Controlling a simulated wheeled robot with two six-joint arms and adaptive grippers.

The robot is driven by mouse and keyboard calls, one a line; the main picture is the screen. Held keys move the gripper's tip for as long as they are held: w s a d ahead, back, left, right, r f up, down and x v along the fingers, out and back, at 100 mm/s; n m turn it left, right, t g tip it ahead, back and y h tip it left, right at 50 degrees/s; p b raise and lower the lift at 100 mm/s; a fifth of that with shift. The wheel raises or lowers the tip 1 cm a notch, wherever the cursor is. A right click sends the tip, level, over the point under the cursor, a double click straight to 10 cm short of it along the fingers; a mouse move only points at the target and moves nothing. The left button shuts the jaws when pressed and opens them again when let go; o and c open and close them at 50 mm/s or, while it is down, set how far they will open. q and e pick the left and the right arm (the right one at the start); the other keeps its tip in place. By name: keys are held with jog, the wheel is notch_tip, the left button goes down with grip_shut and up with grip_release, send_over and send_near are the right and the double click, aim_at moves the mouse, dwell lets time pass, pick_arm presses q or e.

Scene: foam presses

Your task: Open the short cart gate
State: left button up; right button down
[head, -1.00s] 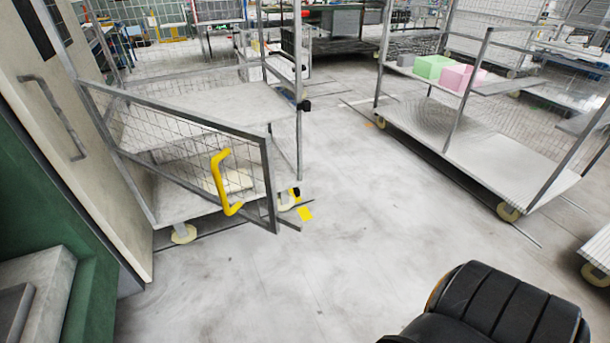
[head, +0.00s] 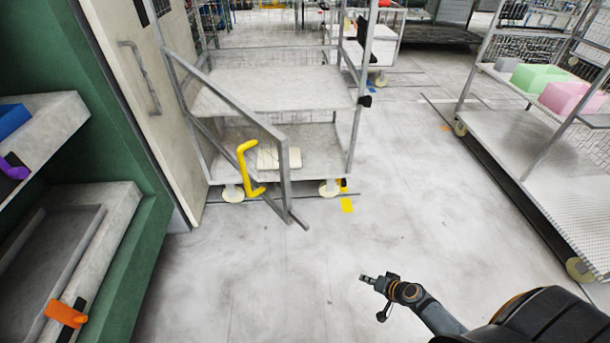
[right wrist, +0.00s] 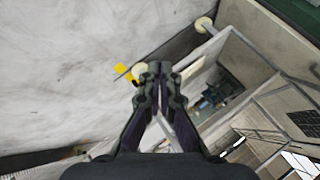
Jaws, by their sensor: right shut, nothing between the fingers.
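The short gate (head: 288,185) is a grey metal frame hinged on the left post of the wire cart (head: 270,90). It stands swung out at an angle from the cart's front, its free end towards me. Its yellow handle (head: 247,168) is on the gate's frame. My right gripper (head: 368,281) is shut and empty, over bare floor to the right of and nearer than the gate, touching nothing. In the right wrist view the closed fingers (right wrist: 153,72) show in front of the cart's lower part and floor. My left gripper is not in view.
A cream door (head: 140,90) and a green shelf unit (head: 160,220) with an orange item (head: 66,313) stand left. Another cart (head: 530,160) with pink and green blocks stands right. The floor between is clear.

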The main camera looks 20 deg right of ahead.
jog(key=w+a+r+m+t+y+p, duration=0.1)
jog(key=w+a+r+t+y+p, duration=0.2)
jog(key=r, duration=1)
jog(key=w+a+r+m+t+y, duration=0.1)
jog(key=w+a+r+y, duration=0.2)
jog(key=r, duration=0.9)
jog(key=w+a+r+m+t+y+p, duration=0.1)
jog(key=w+a+r+t+y+p, duration=0.3)
jog(key=r, duration=0.9)
pick_arm(q)
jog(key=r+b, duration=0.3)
jog(key=b, duration=0.1)
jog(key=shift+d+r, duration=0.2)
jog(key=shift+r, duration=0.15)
pick_arm(e)
jog(key=w+a+g+h, duration=0.1)
jog(key=w+a+h, duration=0.1)
jog(key=w+a, duration=0.5)
jog(key=shift+w+a+f, duration=0.4)
jog(key=shift+a, duration=0.1)
jog(key=shift+h, duration=0.3)
